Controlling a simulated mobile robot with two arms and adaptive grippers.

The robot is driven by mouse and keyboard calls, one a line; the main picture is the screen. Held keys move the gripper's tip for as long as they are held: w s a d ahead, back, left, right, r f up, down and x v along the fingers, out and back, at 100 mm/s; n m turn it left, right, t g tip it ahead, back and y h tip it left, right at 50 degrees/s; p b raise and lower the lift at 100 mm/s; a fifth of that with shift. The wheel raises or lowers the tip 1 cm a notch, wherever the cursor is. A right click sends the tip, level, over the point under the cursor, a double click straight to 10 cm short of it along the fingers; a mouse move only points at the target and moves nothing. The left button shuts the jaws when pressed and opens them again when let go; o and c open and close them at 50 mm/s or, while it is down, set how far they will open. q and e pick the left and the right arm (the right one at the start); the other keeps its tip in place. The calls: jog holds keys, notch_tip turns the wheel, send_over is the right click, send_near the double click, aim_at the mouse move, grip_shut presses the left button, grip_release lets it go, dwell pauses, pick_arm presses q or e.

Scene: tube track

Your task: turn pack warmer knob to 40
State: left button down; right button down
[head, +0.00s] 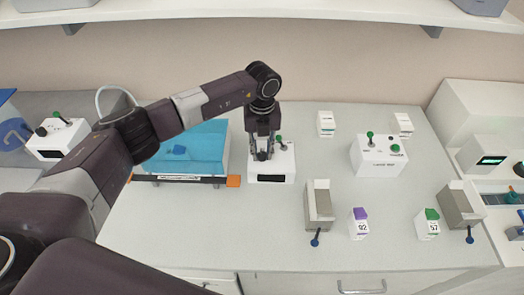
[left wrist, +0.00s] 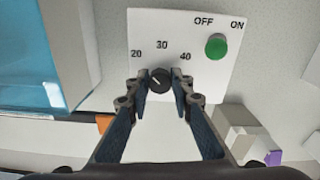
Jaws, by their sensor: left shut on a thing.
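The pack warmer (head: 285,166) is a small white box with a dark front panel, on the bench right of the blue bath. In the left wrist view its white top panel (left wrist: 150,22) carries the marks 20, 30 and 40 around a black knob (left wrist: 160,82). The knob's pale pointer line seems to lean up and left, toward 20. A green switch (left wrist: 216,46) sits beside OFF and ON. My left gripper (head: 263,155) points down over the warmer; its fingertips (left wrist: 160,78) are shut on the knob from both sides. My right gripper is not in view.
The blue bath (head: 195,145) stands close left of the warmer, with an orange piece (head: 233,181) between them. Another white switch box (head: 378,160), grey holders (head: 318,203) and purple- and green-topped bottles stand to the right. The front of the bench is mostly clear.

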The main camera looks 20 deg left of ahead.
pick_arm(q)
jog(key=m+b, duration=0.3)
jog(key=shift+f+b, duration=0.15)
jog(key=shift+b, duration=0.15)
jog(key=m+b, duration=0.4)
jog(key=m, duration=0.1)
jog(key=shift+d+m+b, duration=0.1)
jog(key=shift+m+b, duration=0.2)
jog(key=shift+m, duration=0.1)
jog(key=m+b, duration=0.3)
jog(key=m, duration=0.1)
jog(key=shift+m, duration=0.3)
jog(key=shift+r+m+b, duration=0.2)
jog(key=shift+m+b, duration=0.95)
jog(key=shift+m, duration=1.15)
jog(key=c, duration=1.7)
grip_release()
